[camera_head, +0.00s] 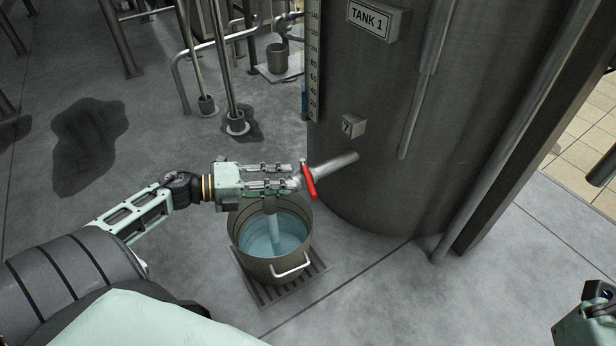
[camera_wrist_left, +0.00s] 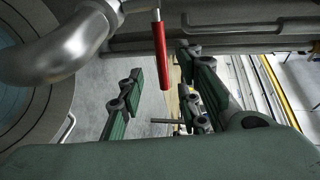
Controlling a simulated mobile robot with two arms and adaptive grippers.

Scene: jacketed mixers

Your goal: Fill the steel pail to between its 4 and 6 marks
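The steel pail (camera_head: 262,269) stands on a floor grate below the outlet of Tank 1. A pale stream of water (camera_head: 275,228) falls from the spout into it, and bluish water (camera_head: 262,245) stands inside. Faint lines show on the inner wall, but I cannot read its marks. The red valve handle (camera_head: 308,181) is on the outlet pipe. My left gripper (camera_head: 297,178) is at the handle, above the pail. In the left wrist view the red handle (camera_wrist_left: 162,55) lies between its spread fingers. My right gripper (camera_head: 600,305) is partly in view at the lower right edge, its fingers unclear.
Tank 1 (camera_head: 420,120) rises right behind the valve, with a level scale (camera_head: 314,60) and a "7" tag (camera_head: 353,126). Pipes and posts stand at the back, with a smaller pail (camera_head: 277,58). Dark wet patches (camera_head: 88,140) lie at left. Floor right of the grate (camera_head: 290,288) is clear.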

